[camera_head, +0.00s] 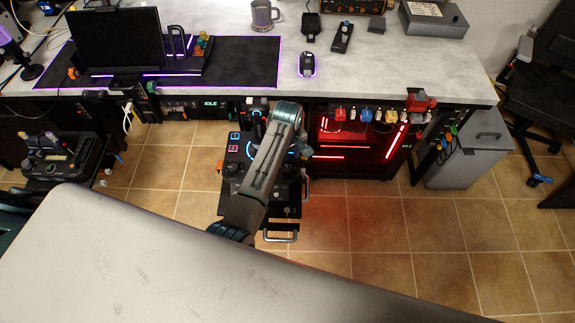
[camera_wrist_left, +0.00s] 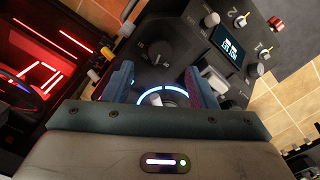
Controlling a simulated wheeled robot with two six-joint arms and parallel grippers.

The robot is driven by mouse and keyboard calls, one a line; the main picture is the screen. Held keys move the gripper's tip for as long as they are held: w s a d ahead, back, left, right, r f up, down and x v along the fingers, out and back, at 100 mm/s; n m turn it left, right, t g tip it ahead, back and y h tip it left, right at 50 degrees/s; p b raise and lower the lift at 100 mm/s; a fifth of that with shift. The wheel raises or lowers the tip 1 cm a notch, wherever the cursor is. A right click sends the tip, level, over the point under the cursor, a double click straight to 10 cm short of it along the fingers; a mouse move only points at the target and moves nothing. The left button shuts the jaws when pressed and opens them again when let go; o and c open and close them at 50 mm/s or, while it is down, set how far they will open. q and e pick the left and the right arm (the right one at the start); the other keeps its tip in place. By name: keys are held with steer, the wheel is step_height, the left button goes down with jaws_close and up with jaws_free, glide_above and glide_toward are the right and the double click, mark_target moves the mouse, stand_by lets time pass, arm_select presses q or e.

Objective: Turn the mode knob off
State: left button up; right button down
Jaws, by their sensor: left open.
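The dark control panel (camera_head: 234,165) stands below the desk, with glowing blue rings and buttons. My left arm covers much of it in the head view and hides the fingertips. In the left wrist view my left gripper (camera_wrist_left: 160,90) is open, its two teal fingers on either side of a glowing ring dial (camera_wrist_left: 162,97). The gripper body cuts off the dial's lower part, and I cannot tell whether the fingers touch it. A dark round knob (camera_wrist_left: 160,53) sits farther up the panel. I cannot read which control is the mode knob. My right gripper is not in view.
Small pale knobs (camera_wrist_left: 240,20) and a lit screen (camera_wrist_left: 229,46) are beside the fingers. A red-lit computer case (camera_head: 360,150) stands right of the panel under the desk (camera_head: 400,70). Another control box (camera_head: 60,160) is at left. Tiled floor (camera_head: 380,235) lies clear in front.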

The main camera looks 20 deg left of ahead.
mark_target(287, 169)
arm_select(q)
step_height(287, 169, down, 6)
steer(key=shift+f, duration=0.1)
steer(key=shift+c, duration=0.4)
steer(key=c, duration=0.9)
steer(key=shift+r+n+p, duration=0.2)
steer(key=shift+n+p, duration=0.7)
steer(key=shift+p, duration=0.2)
steer(key=shift+n+p, duration=0.6)
steer(key=shift+n, duration=0.2)
steer(key=shift+n+p, duration=0.55)
steer(key=shift+n, duration=0.25)
steer(key=shift+f+n+p, duration=0.1)
steer(key=shift+n+p, duration=0.25)
steer(key=shift+n, duration=0.35)
steer(key=shift+n+p, duration=0.35)
steer(key=shift+n, duration=0.35)
steer(key=shift+f, duration=0.1)
